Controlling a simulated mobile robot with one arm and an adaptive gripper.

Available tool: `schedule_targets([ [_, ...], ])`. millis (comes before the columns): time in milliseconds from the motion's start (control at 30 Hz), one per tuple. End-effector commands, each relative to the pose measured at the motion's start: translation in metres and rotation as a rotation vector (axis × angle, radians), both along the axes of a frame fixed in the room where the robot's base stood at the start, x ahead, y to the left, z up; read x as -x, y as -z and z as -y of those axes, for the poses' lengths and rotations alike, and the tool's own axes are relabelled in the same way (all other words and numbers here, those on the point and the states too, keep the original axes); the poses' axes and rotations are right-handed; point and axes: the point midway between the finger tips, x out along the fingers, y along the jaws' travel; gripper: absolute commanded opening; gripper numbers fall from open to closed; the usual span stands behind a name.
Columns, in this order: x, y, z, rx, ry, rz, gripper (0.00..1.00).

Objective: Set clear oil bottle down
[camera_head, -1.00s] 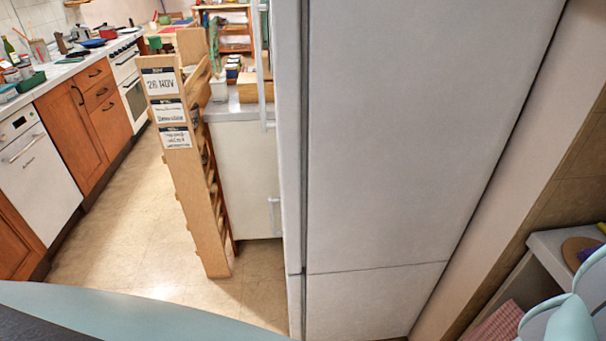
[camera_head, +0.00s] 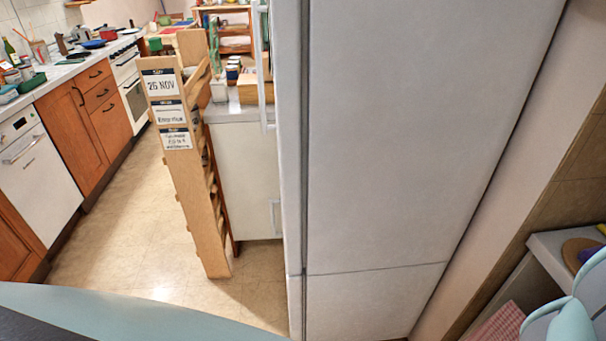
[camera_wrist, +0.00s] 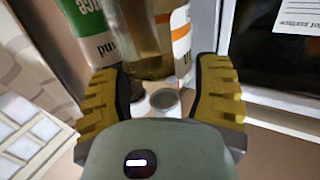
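In the wrist view my gripper (camera_wrist: 163,88) has its two yellow fingers with dark pads spread well apart. A clear bottle with yellowish oil (camera_wrist: 148,45) and a white and orange label shows between and beyond the fingertips. I cannot tell whether the pads touch it. A small grey round piece (camera_wrist: 165,99) shows in the gap between the pads; I cannot tell whether it belongs to the bottle. The gripper's fingers and the clear bottle do not show in the head view.
A dark green container with a white label (camera_wrist: 97,40) stands left of the bottle in the wrist view. A dark panel with a pale frame (camera_wrist: 275,98) is at right. In the head view a tall grey fridge (camera_head: 400,140) and a wooden rack (camera_head: 190,180) stand ahead; floor (camera_head: 130,240) is clear at left.

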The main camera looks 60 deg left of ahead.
Motion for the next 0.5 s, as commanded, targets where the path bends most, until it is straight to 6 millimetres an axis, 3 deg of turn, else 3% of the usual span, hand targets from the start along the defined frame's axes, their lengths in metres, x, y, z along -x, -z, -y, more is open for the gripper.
schedule_targets([
  [200,0.0007,-0.0003,0.0003,0.0,0.002,0.0,0.84],
  [500,0.0006,-0.0039,0.0002,-0.001,0.002,-0.001,0.84],
])
